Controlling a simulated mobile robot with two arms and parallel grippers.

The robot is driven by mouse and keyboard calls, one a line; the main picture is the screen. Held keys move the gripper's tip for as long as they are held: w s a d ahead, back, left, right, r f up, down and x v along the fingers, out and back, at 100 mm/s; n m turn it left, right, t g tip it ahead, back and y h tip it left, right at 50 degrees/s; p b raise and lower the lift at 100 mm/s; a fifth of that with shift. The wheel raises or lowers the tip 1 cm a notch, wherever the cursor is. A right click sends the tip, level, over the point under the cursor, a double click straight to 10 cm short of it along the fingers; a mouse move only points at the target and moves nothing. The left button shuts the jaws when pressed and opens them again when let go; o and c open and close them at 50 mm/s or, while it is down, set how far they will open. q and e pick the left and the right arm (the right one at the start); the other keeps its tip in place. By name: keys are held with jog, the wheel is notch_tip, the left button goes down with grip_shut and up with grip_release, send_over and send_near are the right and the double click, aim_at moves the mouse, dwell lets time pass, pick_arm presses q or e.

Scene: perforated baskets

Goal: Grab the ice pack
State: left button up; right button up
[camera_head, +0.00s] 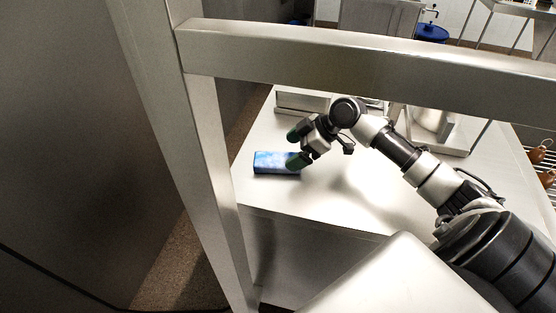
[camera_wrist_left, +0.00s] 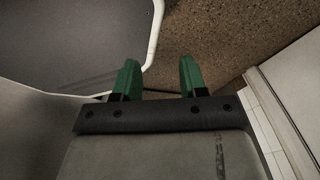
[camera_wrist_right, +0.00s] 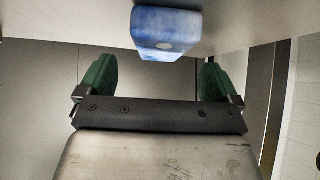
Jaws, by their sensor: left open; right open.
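The ice pack (camera_head: 272,162) is a blue and white block lying on the steel table (camera_head: 330,205), near its left edge in the head view. My right gripper (camera_head: 296,148) is open at the ice pack's right end, and one green fingertip overlaps the pack in this view. In the right wrist view the ice pack (camera_wrist_right: 166,30) lies ahead, between the lines of the two open fingers (camera_wrist_right: 157,78) and beyond their tips. My left gripper (camera_wrist_left: 158,78) is open and empty over a speckled floor; the head view does not show it.
A steel frame with an upright post (camera_head: 215,150) and a crossbar (camera_head: 350,60) stands in front of the table. Steel equipment (camera_head: 430,125) stands at the table's back right. The table surface right of the ice pack is bare beneath my right arm.

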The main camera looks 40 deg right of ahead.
aim_at(278, 158)
jog(key=x, duration=0.2)
jog(key=p+x, duration=0.1)
jog(key=shift+w+a, duration=0.2)
jog(key=shift+a, duration=0.25)
jog(key=shift+w+a+f, duration=0.2)
jog(key=shift+a+f, duration=0.05)
jog(key=shift+f, duration=0.2)
jog(key=c, duration=1.1)
pick_arm(q)
jog(key=shift+w+d+r, duration=0.3)
jog(key=shift+w+r, duration=0.2)
jog(key=shift+r, duration=0.15)
pick_arm(e)
jog(key=shift+d, duration=0.1)
jog(key=shift+r, duration=0.1)
